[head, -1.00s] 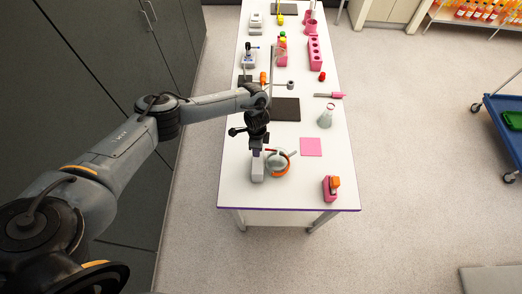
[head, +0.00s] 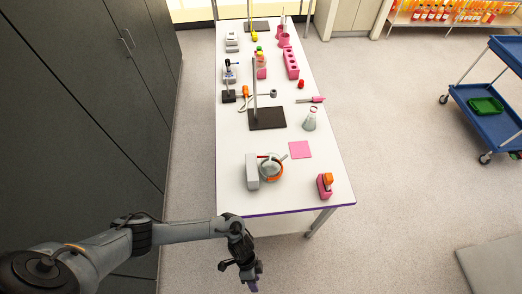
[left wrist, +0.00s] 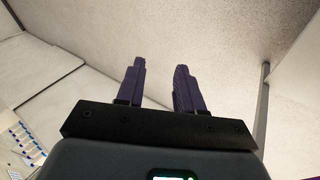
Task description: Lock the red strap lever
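On the near part of the white table, a white block-shaped device (head: 252,171) stands beside a round vessel with an orange band (head: 271,178). A small red lever-like piece (head: 264,157) shows at the top of the vessel, close to the block. It is too small to tell whether it is locked. My left gripper (head: 251,281) hangs beyond the table's near edge, over the floor, apart from these things. In the left wrist view its two purple fingers (left wrist: 159,66) are apart with nothing between them. My right gripper is not in view.
The white table (head: 228,140) has a purple near edge. A pink pad (head: 300,149), a pink holder with an orange top (head: 325,187), a flask (head: 310,120) and a stand on a dark base (head: 267,119) stand around. A blue cart (head: 480,108) is at the right.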

